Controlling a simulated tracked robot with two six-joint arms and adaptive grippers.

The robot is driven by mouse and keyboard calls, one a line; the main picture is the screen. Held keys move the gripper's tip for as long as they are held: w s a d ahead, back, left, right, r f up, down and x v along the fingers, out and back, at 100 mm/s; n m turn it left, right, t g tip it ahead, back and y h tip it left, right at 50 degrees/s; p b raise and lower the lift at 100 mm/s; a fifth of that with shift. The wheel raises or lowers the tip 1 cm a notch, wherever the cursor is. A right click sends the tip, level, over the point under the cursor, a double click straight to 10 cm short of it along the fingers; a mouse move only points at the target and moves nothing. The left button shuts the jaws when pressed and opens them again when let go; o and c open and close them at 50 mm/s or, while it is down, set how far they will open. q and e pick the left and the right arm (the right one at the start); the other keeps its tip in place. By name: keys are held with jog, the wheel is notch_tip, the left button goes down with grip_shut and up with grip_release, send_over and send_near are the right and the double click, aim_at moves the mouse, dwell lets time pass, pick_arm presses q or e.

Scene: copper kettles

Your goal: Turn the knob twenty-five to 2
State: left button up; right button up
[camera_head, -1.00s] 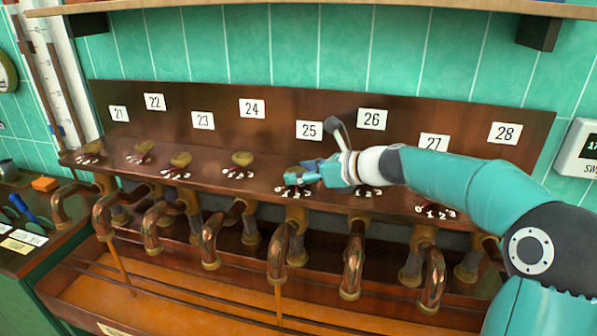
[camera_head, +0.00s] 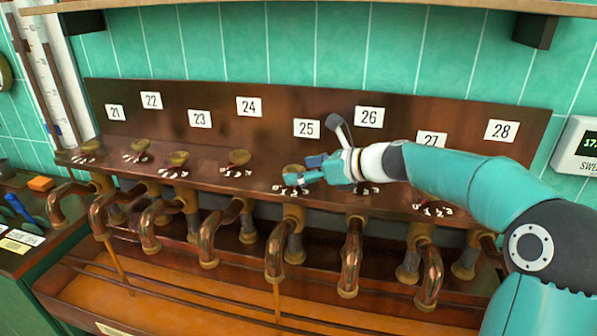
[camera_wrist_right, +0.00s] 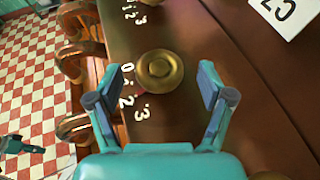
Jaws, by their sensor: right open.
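The brass knob of twenty-five (camera_head: 293,170) sits on the brown ledge below the white label 25 (camera_head: 306,128). White marks 0 to 3 lie in an arc beside it. In the right wrist view the round knob (camera_wrist_right: 160,70) lies between the lines of my two fingers, a little beyond the tips. My right gripper (camera_head: 302,176) is open with a finger on each side, and no contact shows. It partly covers the knob's surroundings in the head view. It also shows in the right wrist view (camera_wrist_right: 160,95).
Neighbouring knobs (camera_head: 238,158) stand along the ledge, with labels 21 to 28 behind. Curved copper spouts (camera_head: 275,258) hang in front. A thin orange-brown line drops below the spout under 25. A wooden shelf (camera_head: 300,4) runs overhead.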

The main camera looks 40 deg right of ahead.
jog(key=v, duration=1.1)
jog(key=shift+s, duration=0.1)
jog(key=shift+f, duration=0.1)
